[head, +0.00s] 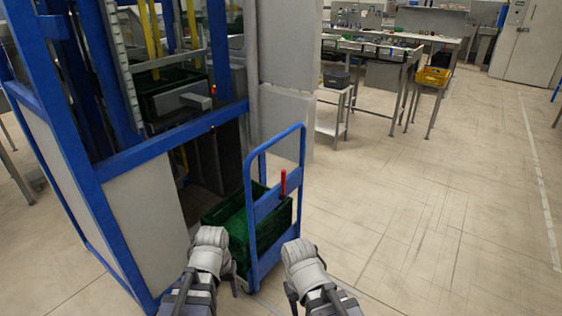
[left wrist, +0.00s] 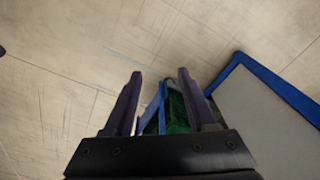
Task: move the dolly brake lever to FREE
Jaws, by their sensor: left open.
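The dolly (head: 250,200) has a tall blue frame handle and carries a green crate (head: 228,214). The red brake lever (head: 283,183) stands upright on the handle's blue cross panel. Its FREE marking is too small to read. My left gripper (left wrist: 160,75) is open and empty, with two dark fingers apart. Between and beyond them in the left wrist view are the blue handle and green crate (left wrist: 177,112). My left arm is left of the handle's foot in the head view, my right arm to the right. The right jaws cannot be made out, and neither gripper touches the lever.
A blue-framed machine with pale panels (head: 145,205) stands close on the left, holding another green crate (head: 165,90). A grey pillar (head: 285,60) rises behind the dolly. Benches (head: 400,48) and a yellow bin (head: 433,76) stand farther back. The floor to the right is clear.

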